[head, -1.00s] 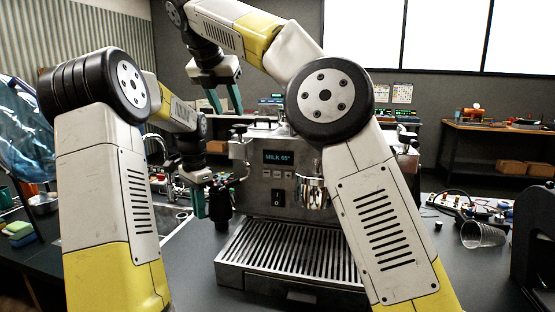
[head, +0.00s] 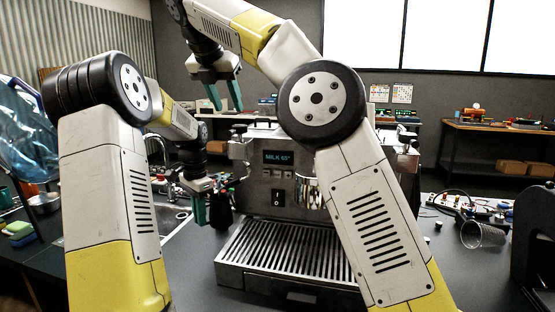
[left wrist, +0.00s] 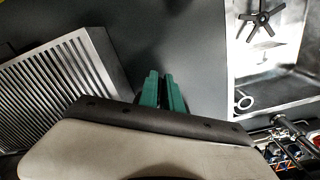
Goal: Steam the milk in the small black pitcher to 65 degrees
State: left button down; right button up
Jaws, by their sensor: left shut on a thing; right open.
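The espresso machine (head: 330,205) stands at the centre, and its display (head: 277,157) reads MILK 65°. The small black pitcher (head: 221,212) is a dark shape at the machine's left side, beside my left fingers and partly hidden by them. My left gripper (head: 206,207) is shut on it, pointing down. My right gripper (head: 225,97) is open and empty, high above the machine's left part. My right arm hides part of the machine's right side.
The slatted drip tray (head: 290,250) fills the front of the machine. A metal sink (left wrist: 275,60) lies beside the left gripper. A clear cup (head: 482,235) lies tipped on the counter at right. Sponges (head: 20,232) lie at far left.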

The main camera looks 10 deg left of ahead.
pick_arm(q)
jog(key=shift+f, duration=3.55)
jog(key=shift+s+a, duration=0.65)
jog(key=shift+s, duration=1.45)
jog(key=shift+s+a, duration=0.65)
jog(key=shift+s, duration=1.45)
jog(key=shift+s+a, duration=0.65)
jog(key=shift+s, duration=1.45)
